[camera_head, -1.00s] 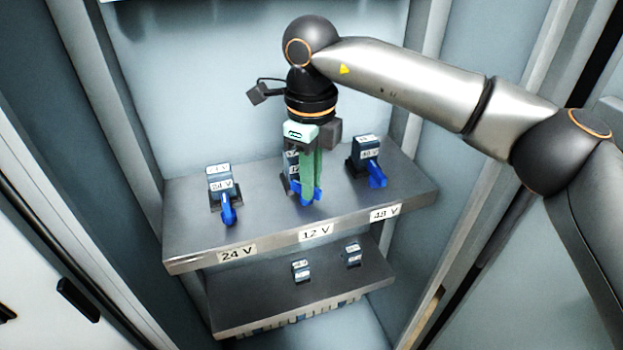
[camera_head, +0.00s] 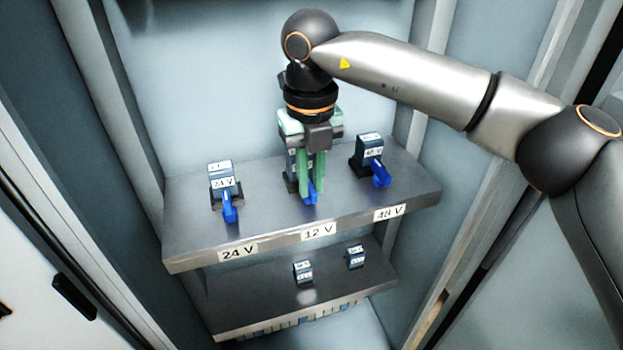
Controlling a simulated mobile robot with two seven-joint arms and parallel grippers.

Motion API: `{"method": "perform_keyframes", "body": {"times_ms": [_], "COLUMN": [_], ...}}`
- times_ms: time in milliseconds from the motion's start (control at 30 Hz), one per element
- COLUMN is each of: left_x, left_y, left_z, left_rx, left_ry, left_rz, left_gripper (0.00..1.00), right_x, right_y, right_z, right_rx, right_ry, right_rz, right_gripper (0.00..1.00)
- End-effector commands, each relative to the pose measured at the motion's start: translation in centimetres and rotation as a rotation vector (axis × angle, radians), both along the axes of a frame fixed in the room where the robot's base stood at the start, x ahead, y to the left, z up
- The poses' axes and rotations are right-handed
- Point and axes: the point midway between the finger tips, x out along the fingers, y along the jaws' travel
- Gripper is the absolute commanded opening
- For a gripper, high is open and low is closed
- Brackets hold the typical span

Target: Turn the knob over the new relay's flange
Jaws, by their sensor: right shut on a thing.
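My right gripper (camera_head: 311,190) reaches down from above onto the middle 12 V place of the upper shelf. Its green fingers are shut on the blue knob (camera_head: 313,199) there, which shows at the fingertips. The relay (camera_head: 291,168) behind it is mostly hidden by the fingers, and so is its flange. The left relay (camera_head: 221,175) stands at the 24 V label with its own blue knob (camera_head: 230,212) in front. The right relay (camera_head: 369,148) stands at the 48 V label with another blue knob (camera_head: 380,176). My left gripper is not in view.
The upper metal shelf (camera_head: 270,220) carries the labels 24 V, 12 V and 48 V on its front edge. A lower shelf (camera_head: 250,303) holds two spare relays, one left (camera_head: 303,271) and one right (camera_head: 355,256). Cabinet walls close in on both sides.

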Motion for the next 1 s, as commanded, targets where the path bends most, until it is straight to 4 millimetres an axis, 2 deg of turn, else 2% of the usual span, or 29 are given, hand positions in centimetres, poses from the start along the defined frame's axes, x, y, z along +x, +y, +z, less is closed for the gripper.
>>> {"method": "perform_keyframes", "body": {"times_ms": [567, 600, 700, 1000], "left_x": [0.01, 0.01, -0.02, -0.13], "left_y": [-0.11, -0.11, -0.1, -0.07], "left_z": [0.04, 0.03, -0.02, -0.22], "left_rx": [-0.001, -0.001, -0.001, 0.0], "left_ry": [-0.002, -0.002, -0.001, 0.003], "left_rz": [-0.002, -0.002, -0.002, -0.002], "left_gripper": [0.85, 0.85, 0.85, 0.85], "right_x": [0.05, 0.05, 0.04, 0.03], "right_y": [0.03, 0.03, 0.03, 0.03], "right_z": [0.18, 0.18, 0.15, 0.43], "right_rx": [0.002, 0.002, 0.002, 0.002], "right_ry": [-0.003, -0.003, -0.003, -0.002], "right_rz": [-0.033, -0.033, -0.033, -0.031], "right_gripper": [0.0, 0.18, 0.28, 0.28]}}
